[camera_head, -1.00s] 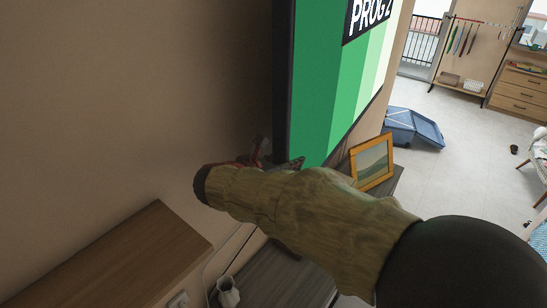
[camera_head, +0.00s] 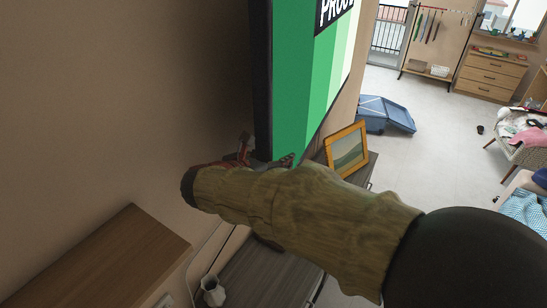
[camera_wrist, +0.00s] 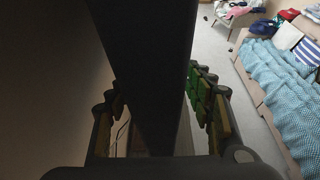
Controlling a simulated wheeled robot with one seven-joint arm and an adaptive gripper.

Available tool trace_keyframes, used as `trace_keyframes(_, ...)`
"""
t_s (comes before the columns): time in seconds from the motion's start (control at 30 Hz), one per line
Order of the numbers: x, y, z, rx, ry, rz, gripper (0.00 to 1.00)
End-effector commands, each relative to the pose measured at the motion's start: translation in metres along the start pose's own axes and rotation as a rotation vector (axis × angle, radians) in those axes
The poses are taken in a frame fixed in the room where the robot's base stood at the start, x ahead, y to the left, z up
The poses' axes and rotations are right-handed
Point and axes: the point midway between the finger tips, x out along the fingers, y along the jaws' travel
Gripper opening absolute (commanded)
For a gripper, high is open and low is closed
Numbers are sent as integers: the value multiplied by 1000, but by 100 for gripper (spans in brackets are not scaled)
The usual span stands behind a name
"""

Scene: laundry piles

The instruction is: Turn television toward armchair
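The television (camera_head: 305,85) stands at upper centre in the head view, its screen showing green bands and white letters. Its dark near edge (camera_head: 261,85) faces my arm. My gripper (camera_head: 264,158) is at the lower part of this edge, with one finger on the wall side and one on the screen side. In the wrist view the dark television body (camera_wrist: 155,80) lies between my spread fingers; I cannot tell whether both touch it. The armchair (camera_head: 525,148), with clothes on it, is at the right edge of the head view.
A grey-brown cabinet (camera_head: 262,280) stands below the television, with a framed picture (camera_head: 347,150) and a white vase (camera_head: 213,290). A wooden surface (camera_head: 95,262) is at lower left.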

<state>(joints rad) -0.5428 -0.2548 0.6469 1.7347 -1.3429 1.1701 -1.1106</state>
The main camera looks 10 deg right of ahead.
Motion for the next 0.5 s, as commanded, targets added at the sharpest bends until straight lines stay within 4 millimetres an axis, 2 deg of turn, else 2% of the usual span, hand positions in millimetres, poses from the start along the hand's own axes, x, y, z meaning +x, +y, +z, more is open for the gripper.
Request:
trace_keyframes(0.27,-8,1,0,1,0,3,50)
trace_keyframes(0.37,-22,2,1,0,-1,5,50)
trace_keyframes(0.5,-50,2,0,0,0,7,50)
